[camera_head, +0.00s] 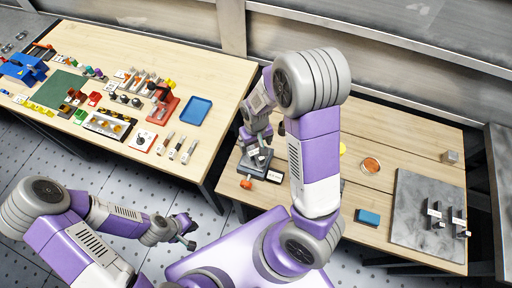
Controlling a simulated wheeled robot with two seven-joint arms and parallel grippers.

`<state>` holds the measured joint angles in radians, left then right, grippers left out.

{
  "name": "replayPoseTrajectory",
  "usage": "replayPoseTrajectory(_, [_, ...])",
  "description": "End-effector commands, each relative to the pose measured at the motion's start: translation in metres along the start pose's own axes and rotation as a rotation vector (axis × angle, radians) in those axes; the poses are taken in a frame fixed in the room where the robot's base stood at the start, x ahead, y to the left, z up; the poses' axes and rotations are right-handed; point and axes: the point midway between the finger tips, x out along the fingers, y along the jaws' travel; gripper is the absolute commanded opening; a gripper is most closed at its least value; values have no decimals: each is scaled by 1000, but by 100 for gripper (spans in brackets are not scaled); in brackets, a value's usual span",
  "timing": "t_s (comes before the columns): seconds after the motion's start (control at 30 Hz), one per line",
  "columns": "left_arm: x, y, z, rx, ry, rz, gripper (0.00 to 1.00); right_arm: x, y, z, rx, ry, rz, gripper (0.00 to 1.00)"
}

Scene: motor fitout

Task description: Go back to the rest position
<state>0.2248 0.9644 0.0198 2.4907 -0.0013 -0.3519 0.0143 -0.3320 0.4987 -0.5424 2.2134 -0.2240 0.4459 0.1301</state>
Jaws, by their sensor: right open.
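My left gripper (187,233) hangs over the floor in front of the table gap, apart from both tables. It is small and seen from the side, so I cannot tell how its jaws stand. My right arm is raised, its elbow high over the right table, and the forearm bends down to the left. My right gripper (257,151) is open above a dark grey fixture (262,163) near the left end of the right table. I cannot tell whether they touch.
The left table (150,60) holds a blue tray (195,111), a green mat (58,90) and many small parts. The right table (380,135) bears an orange knob (246,183), a round orange dish (371,165), a blue box (368,217) and a grey plate (415,205).

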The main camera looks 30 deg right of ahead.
Motion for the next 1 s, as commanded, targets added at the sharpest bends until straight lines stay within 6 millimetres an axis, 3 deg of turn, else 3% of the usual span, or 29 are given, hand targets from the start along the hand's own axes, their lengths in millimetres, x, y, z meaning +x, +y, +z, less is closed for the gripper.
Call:
replayPoseTrajectory(0.1, [-2,1,0,0,0,0,0,-10,0,0,1,1,0,89])
replayPoseTrajectory(0.43, [-7,2,0,0,0,0,0,-17,0,0,1,-1,0,89])
replayPoseTrajectory(0.7, [-54,20,2,0,0,0,0,-67,0,0,1,0,0,89])
replayPoseTrajectory(1.0, [-86,32,4,0,0,0,0,-102,0,0,1,0,0,89])
